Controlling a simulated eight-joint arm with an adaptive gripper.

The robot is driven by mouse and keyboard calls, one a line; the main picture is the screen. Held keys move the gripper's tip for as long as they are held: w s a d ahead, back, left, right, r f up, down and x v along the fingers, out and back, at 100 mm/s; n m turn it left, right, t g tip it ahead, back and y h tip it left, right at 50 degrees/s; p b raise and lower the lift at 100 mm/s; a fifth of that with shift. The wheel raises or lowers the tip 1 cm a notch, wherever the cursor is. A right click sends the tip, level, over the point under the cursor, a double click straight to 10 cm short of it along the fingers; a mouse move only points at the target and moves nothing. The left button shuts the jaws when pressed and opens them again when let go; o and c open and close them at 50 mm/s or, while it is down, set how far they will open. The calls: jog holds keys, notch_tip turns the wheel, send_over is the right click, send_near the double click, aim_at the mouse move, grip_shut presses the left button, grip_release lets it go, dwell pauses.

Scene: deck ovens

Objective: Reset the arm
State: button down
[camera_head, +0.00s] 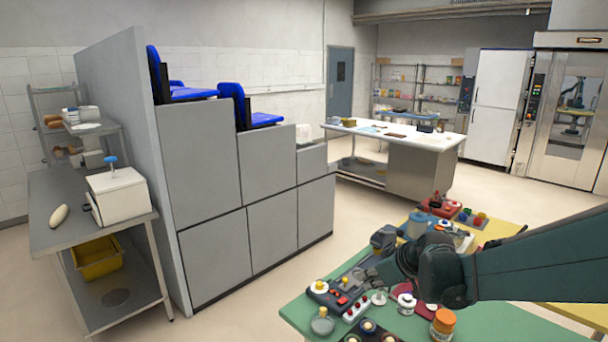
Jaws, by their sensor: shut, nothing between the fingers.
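My arm (545,262) reaches in from the right edge, over a green-topped table (297,309). My gripper (366,274) is at its left end, shut and empty, just above a dark control box with red and yellow buttons (338,295). The fingertips are small and dark in this view. I cannot tell whether they touch the box.
Small items crowd the table around my gripper, among them an orange-lidded jar (443,325) and a red box (440,206) farther back. A grey stepped partition with blue seats (255,118) stands left. A white-topped counter (440,139) is behind. Open floor (340,220) lies between.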

jog(key=s+d+r+m+h, duration=0.1)
jog(key=s+r+m, duration=0.1)
jog(key=s, duration=0.8)
jog(key=s+r+m+h, duration=0.2)
jog(key=s+m, duration=0.1)
jog(key=s, duration=0.8)
jog(key=s+d+r+m+h, duration=0.1)
jog(key=s+r+m, duration=0.1)
jog(key=s, duration=0.9)
jog(key=shift+s+d, duration=0.25)
jog(key=shift+d, duration=0.05)
jog(key=shift+r, duration=0.1)
dwell(0.8)
